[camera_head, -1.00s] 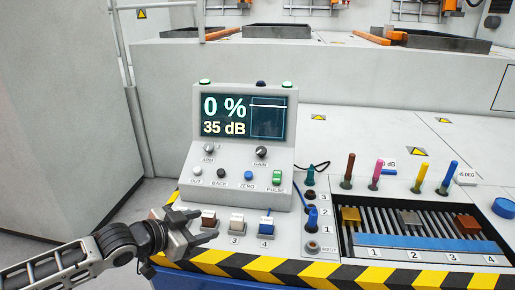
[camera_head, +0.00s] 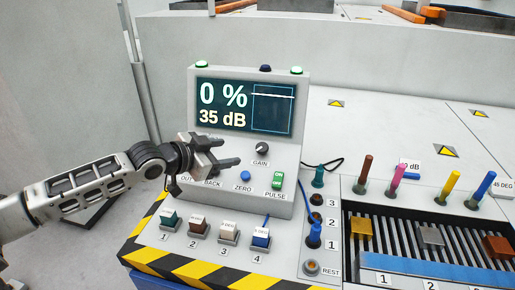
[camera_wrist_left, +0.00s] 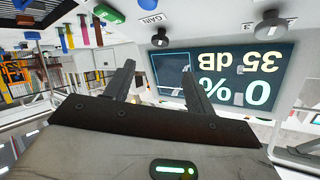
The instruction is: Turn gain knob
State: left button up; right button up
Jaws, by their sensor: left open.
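The gain knob (camera_head: 262,149) is a dark round knob with a light edge on the sloped face of the grey console, above its GAIN label. My left gripper (camera_head: 230,151) is open and empty, left of the knob, its fingers pointing right toward it and apart from it. It covers the other knob and part of the lower labels. In the left wrist view, which is upside down, the gain knob (camera_wrist_left: 160,38) lies beyond the two spread fingers (camera_wrist_left: 157,70). The console screen (camera_head: 245,106) reads 0 % and 35 dB.
Several numbered blocks stand along the front ledge. A socket column (camera_head: 316,215) and a tray with coloured pegs behind it (camera_head: 430,240) lie to the right.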

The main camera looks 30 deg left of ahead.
aim_at(260, 148)
pick_arm(q)
jog(key=x, duration=1.3)
jog(key=shift+f, duration=0.1)
jog(key=c, duration=1)
